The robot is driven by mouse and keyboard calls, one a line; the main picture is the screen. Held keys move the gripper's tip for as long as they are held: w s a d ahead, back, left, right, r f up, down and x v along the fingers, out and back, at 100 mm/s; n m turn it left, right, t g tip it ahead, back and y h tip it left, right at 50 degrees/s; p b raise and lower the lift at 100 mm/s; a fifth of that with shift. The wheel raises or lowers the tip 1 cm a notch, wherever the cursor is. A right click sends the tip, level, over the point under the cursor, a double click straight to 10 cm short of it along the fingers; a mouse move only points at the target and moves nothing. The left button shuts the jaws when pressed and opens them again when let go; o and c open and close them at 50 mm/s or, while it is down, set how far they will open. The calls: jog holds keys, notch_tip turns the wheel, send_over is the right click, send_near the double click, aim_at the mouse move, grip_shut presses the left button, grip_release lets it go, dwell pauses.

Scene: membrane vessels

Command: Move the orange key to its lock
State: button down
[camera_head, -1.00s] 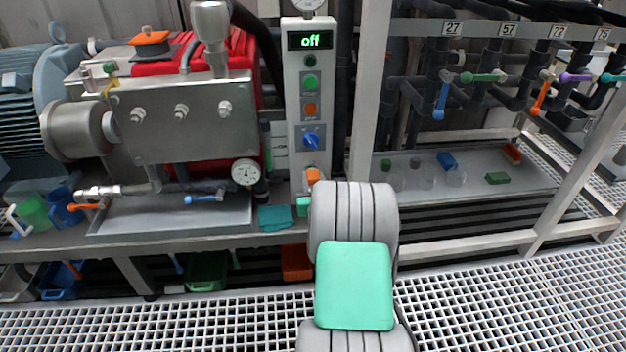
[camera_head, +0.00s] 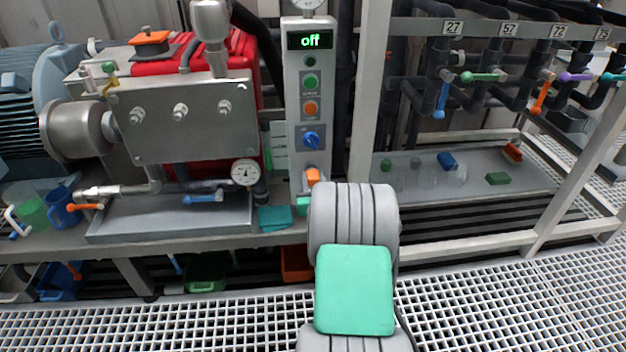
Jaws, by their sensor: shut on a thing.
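The orange key (camera_head: 313,177) shows as a small orange block in front of the lower part of the grey control panel (camera_head: 292,120), just above my arm's large grey joint. A small mint-green part of my gripper (camera_head: 303,205) shows beside that joint. The rest of the gripper and its fingertips are hidden behind my arm. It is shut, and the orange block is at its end. A pale fitting shows just above the key on the panel. I cannot tell whether the key touches it, and no lock is clearly visible.
The panel carries a display reading "off", green and orange buttons and a blue knob (camera_head: 311,138). A red machine (camera_head: 215,130) with a pressure gauge stands left. Numbered pipes with coloured valves hang right above a tray (camera_head: 430,195) of small blocks. Teal pads (camera_head: 274,218) lie near my arm.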

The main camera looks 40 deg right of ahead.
jog(key=shift+w+d, duration=0.3)
jog(key=shift+w, duration=0.15)
jog(key=c, duration=0.9)
grip_release()
jog(key=shift+s, duration=0.1)
jog(key=v, duration=0.7)
jog(key=shift+s+a, duration=0.25)
jog(key=shift+a, duration=0.05)
